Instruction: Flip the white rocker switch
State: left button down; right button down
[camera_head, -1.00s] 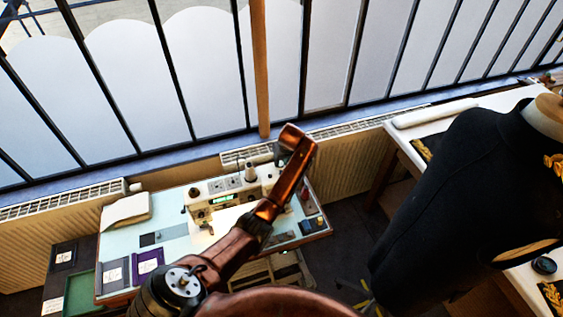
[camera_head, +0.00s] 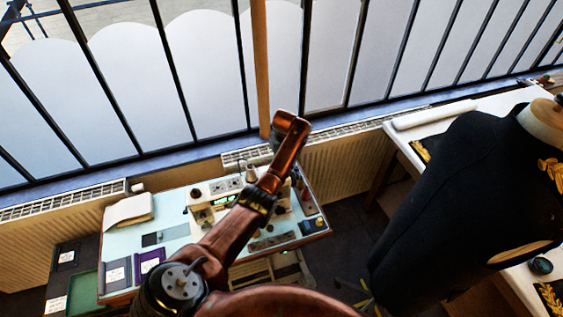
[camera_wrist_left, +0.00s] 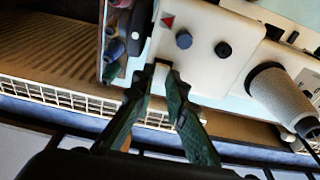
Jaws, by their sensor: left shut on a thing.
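A white sewing machine (camera_head: 205,191) stands on the pale blue table in the head view. In the left wrist view, its white housing (camera_wrist_left: 205,22) shows a red triangle, a blue knob (camera_wrist_left: 184,39) and a black knob (camera_wrist_left: 223,49). My left gripper (camera_wrist_left: 168,70) has its two dark green fingers at the housing's lower left edge, tips close together. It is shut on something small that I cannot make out. I cannot pick out the white rocker switch; the fingers may cover it. In the head view my arm hides the gripper. My right gripper is not in view.
A grey cone (camera_wrist_left: 282,95) stands right of the fingers. Radiators (camera_head: 342,157) and a barred window lie behind the table (camera_head: 120,237). Purple (camera_head: 150,259) and grey booklets lie on its left. A dark-jacketed mannequin (camera_head: 455,190) stands at the right.

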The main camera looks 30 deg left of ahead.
pick_arm(q)
jog(key=shift+w+a, duration=0.1)
jog(key=shift+r, duration=0.1)
dwell(0.3)
jog(key=c, duration=1.9)
grip_release()
jog(key=shift+c, duration=0.2)
notch_tip(320, 180, up, 12)
jog(key=shift+s+d, duration=0.25)
jog(key=shift+d, duration=0.05)
